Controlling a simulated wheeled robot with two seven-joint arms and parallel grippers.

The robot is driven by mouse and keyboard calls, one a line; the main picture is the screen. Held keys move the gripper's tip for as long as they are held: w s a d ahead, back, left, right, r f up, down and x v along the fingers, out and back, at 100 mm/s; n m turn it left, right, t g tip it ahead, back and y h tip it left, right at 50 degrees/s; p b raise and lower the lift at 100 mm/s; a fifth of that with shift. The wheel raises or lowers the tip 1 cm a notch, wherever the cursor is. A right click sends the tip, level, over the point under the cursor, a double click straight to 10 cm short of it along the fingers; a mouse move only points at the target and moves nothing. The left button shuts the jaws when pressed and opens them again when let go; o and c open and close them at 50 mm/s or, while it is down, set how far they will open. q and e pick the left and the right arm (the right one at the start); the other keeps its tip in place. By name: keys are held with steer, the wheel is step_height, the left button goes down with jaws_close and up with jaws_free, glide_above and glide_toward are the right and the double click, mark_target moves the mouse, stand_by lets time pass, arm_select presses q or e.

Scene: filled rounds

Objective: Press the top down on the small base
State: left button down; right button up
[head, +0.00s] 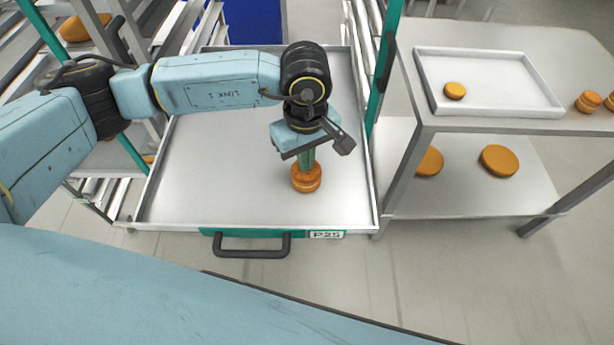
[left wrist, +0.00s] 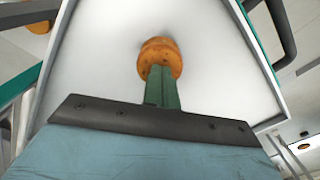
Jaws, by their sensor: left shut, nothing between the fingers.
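A small orange-brown round top (head: 306,171) sits on the small base (head: 307,187) on the grey metal tray (head: 215,195), in the head view. The left wrist view shows the fingers (left wrist: 166,82) against the stacked round (left wrist: 158,57). My right gripper is not in view.
The tray has a raised rim and a black handle (head: 252,246) in front; the rest of it is bare. On the right, a table holds a white tray (head: 500,108) with a small round (head: 455,91). More rounds (head: 499,160) lie on the lower shelf. A rack stands left.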

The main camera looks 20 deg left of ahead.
arm_select(q)
steer(key=shift+f, duration=0.1)
stand_by(0.4)
step_height(320, 180, up, 8)
steer(key=p, duration=0.3)
stand_by(0.7)
stand_by(0.5)
